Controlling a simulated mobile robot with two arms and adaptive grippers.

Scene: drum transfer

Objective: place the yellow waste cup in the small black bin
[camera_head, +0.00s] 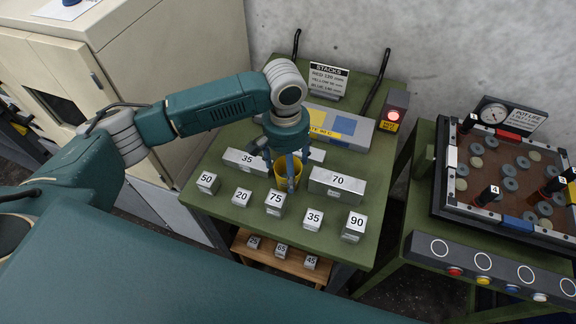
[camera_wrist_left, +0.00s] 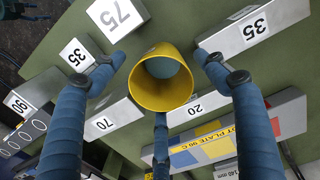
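The yellow cup (camera_head: 285,181) stands on the green table, among grey numbered blocks. My left gripper (camera_head: 291,165) reaches down over it from the left. In the left wrist view the yellow cup (camera_wrist_left: 161,95) shows its open round mouth between my blue fingers (camera_wrist_left: 161,72). The fingers are spread, with a small gap visible between the side fingertips and the cup. I cannot tell whether the third finger touches it. I cannot make out a small black bin in either view. My right gripper is not in view.
A second table with a tray (camera_head: 470,205) of discs stands to the right.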

